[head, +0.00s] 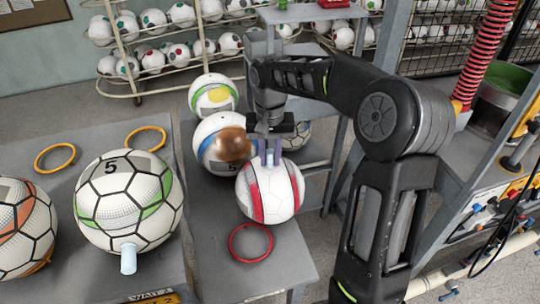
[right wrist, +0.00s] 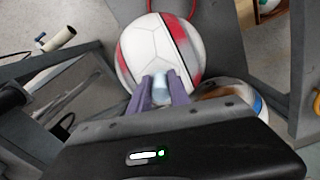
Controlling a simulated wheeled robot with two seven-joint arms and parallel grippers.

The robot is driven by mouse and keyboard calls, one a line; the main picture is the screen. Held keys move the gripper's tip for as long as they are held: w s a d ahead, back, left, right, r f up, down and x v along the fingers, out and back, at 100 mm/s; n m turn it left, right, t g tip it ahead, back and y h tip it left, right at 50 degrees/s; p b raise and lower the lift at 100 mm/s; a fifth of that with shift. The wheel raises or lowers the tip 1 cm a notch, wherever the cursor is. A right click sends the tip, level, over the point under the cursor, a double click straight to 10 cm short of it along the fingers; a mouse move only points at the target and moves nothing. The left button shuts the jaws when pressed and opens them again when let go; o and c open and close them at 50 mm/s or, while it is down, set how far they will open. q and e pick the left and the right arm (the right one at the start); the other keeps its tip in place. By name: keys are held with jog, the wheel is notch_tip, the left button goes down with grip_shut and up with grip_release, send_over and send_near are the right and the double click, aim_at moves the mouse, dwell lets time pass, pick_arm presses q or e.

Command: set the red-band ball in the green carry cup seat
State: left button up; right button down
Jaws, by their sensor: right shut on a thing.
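The red-band ball (head: 270,196), white with red bands, is under my right gripper (head: 270,158) in the head view. The fingers are shut on a pale blue stub on top of the ball; the stub (right wrist: 160,88) shows between the fingers in the right wrist view. The ball is above and behind a red ring (head: 250,243); I cannot tell how far it is off the table. I cannot make out the green carry cup seat for sure; a round container with a green inside (head: 511,76) stands at the upper right, and a small green thing (head: 281,4) is at the top. My left gripper is not in view.
A blue-and-brown-marked ball (head: 213,144) and a yellow-marked ball (head: 213,93) stand close behind. A green-band ball (head: 128,200) and an orange-band ball (head: 22,230) are on the left table, with two orange rings (head: 55,158). A grey frame post (head: 395,35) rises at right.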

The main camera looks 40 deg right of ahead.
jog(key=shift+f, duration=0.1)
jog(key=c, duration=1.2)
grip_release()
jog(key=shift+c, duration=0.2)
jog(key=shift+r, duration=0.25)
notch_tip(320, 180, up, 5)
notch_tip(320, 180, up, 6)
jog(key=p, duration=0.2)
jog(key=shift+f+p, duration=0.1)
jog(key=shift+p, duration=0.2)
jog(key=shift+r+p, duration=0.55)
